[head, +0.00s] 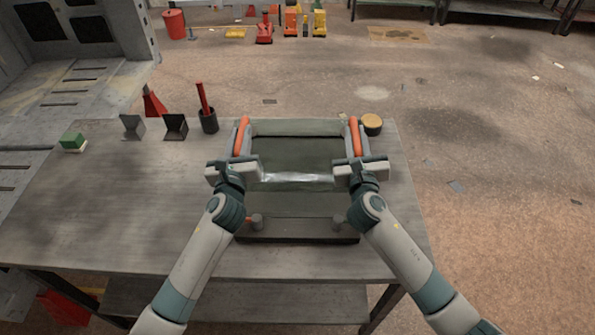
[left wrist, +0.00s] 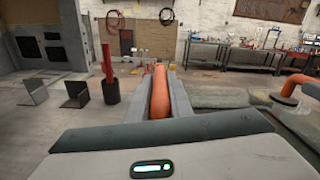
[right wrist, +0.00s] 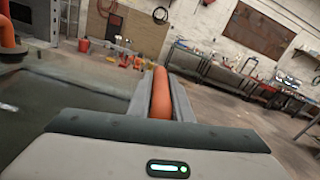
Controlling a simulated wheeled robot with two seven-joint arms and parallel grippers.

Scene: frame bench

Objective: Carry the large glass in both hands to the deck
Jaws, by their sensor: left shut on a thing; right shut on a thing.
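The large glass (head: 297,160) is a clear greenish pane with an orange handle at each side, over the right part of the bench. My left gripper (head: 241,138) is shut on its left handle, which also shows in the left wrist view (left wrist: 161,95). My right gripper (head: 355,138) is shut on the right handle, also in the right wrist view (right wrist: 160,95). The pane looks roughly level; whether it touches the dark stand (head: 297,230) below is unclear. A grey slotted surface (head: 85,100) at the left looks like the deck.
On the bench (head: 130,210) stand a dark cup with a red stick (head: 208,122), two dark angled plates (head: 175,126), a green-and-white block (head: 73,142) and a yellow-topped round tin (head: 372,124). The bench's left part is mostly bare. Open floor lies to the right.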

